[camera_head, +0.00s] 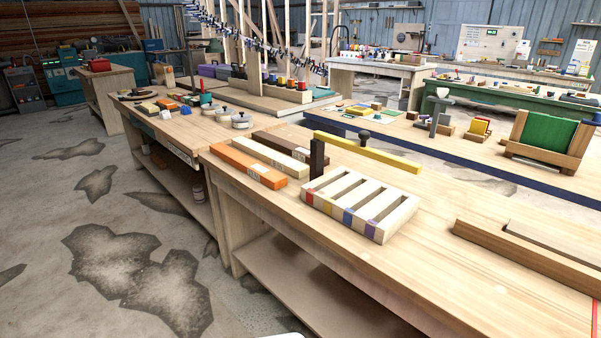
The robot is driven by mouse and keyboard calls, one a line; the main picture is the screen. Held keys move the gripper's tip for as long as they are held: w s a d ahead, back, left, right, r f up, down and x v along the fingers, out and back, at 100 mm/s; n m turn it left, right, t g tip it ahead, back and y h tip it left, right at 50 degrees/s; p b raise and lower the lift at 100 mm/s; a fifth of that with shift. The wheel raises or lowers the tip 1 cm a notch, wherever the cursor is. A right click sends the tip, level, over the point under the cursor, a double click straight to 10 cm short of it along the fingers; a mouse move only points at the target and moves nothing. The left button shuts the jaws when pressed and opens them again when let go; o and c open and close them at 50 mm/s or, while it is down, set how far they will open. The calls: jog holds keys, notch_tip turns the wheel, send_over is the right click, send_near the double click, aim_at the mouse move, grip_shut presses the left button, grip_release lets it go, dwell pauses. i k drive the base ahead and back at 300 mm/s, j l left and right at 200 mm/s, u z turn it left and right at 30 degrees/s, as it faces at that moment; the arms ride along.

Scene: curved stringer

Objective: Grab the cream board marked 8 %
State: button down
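A cream board (268,156) lies flat on the near workbench, between an orange board (240,162) on its left and a dark brown board (290,147) on its right. A label shows on the cream board, but it is too small to read for sure. The three boards lie roughly parallel, left of a pale slotted rack (384,229) with coloured marks along its front. My gripper is not in view.
A dark block (317,157) stands upright at the rack's back left corner. A long yellow bar (367,153) lies behind the rack. Long wooden rails (520,256) lie at right. The benchtop (440,270) in front of them is clear. Open floor lies left of the bench.

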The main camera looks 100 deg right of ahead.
aim_at(294, 168)
jog(key=z, duration=1.9)
jog(key=l+z, duration=0.1)
jog(key=z, duration=0.8)
jog(key=i+l+z, duration=0.1)
jog(key=z, duration=0.8)
jog(key=i+l+z, duration=0.15)
jog(key=i, duration=0.15)
